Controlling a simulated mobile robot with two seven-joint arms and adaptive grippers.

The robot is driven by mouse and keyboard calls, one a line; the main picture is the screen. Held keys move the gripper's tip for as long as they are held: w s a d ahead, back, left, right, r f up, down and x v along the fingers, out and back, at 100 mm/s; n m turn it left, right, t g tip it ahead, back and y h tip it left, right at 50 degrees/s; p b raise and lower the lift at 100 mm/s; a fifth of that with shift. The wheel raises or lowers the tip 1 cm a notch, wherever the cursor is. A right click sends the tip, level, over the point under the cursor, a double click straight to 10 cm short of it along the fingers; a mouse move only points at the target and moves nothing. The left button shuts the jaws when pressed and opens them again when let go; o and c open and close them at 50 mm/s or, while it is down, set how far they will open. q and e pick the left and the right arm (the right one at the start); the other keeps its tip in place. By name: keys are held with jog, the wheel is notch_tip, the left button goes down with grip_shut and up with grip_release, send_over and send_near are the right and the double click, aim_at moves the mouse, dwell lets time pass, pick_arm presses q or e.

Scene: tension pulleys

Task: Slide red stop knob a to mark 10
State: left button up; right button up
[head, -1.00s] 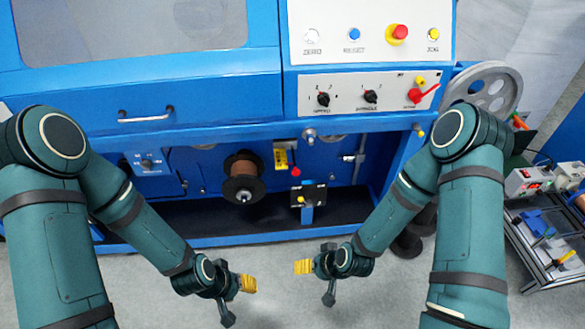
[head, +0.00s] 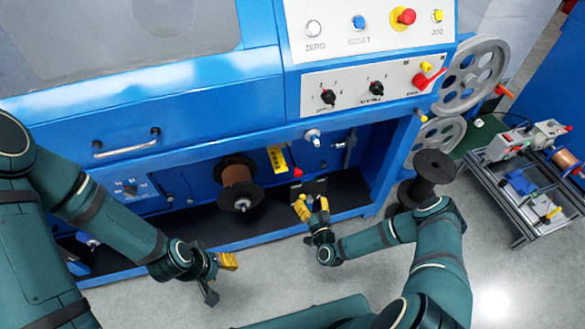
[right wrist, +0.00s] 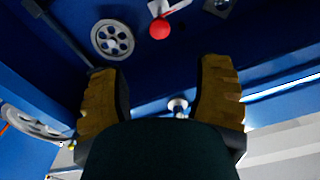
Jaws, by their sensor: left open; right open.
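The red stop knob (head: 297,173) is a small red ball on the front of the blue machine, beside the lower end of a yellow plate (head: 277,158); the plate's marks are too small to read. In the right wrist view the red knob (right wrist: 159,28) sits on a pale bracket, beyond my fingers. My right gripper (head: 311,205) is open and empty, below the knob and apart from it. Its yellow fingers (right wrist: 160,100) stand wide apart in the right wrist view. My left gripper (head: 228,261) is open, low and to the left, away from the knob.
A copper spool (head: 237,182) with black flanges juts out left of the knob. A dark plate (head: 313,187) is partly hidden behind my right gripper. A black spool (head: 436,167) stands at right, near grey wheels (head: 470,76). A cart (head: 520,190) stands further right. Floor in front is clear.

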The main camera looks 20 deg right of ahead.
aim_at(299, 175)
jog(key=w+b, duration=0.1)
jog(key=w, duration=0.8)
jog(key=w+b, duration=0.1)
jog(key=w, duration=0.3)
jog(key=shift+w+a+b, duration=0.25)
jog(key=shift+b, duration=0.1)
